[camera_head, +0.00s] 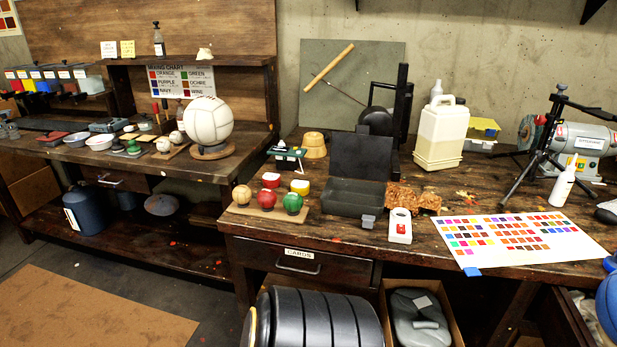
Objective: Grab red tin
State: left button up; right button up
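A small red tin (270,181) with a pale top stands on the right-hand workbench, near its left end. A similar yellow tin (300,187) stands just to its right. In front of them, a red ball (266,199) sits on a wooden board (251,211) between a tan ball (242,194) and a green ball (292,203). Neither of my grippers is in view.
A dark open box (353,199) stands right of the tins. A green-topped item (287,152) and a tan tub (314,145) stand behind them. A color chart (500,238) covers the bench's right front. A drawer (299,266) lies below the tins.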

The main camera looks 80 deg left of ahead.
aim_at(271, 180)
jog(key=u, duration=3)
jog(key=i+j+z, duration=0.1)
jog(key=z, duration=0.25)
jog(key=i+j+z, duration=0.1)
jog(key=z, duration=0.25)
jog(key=j+z, duration=0.1)
jog(key=z, duration=0.25)
jog(key=i+j+z, duration=0.2)
jog(key=j, duration=0.35)
jog(key=i+j+z, duration=0.15)
jog(key=j, duration=0.35)
jog(key=i+j+z, duration=0.2)
jog(key=j, duration=0.4)
jog(key=j+z, duration=0.15)
jog(key=j, duration=0.4)
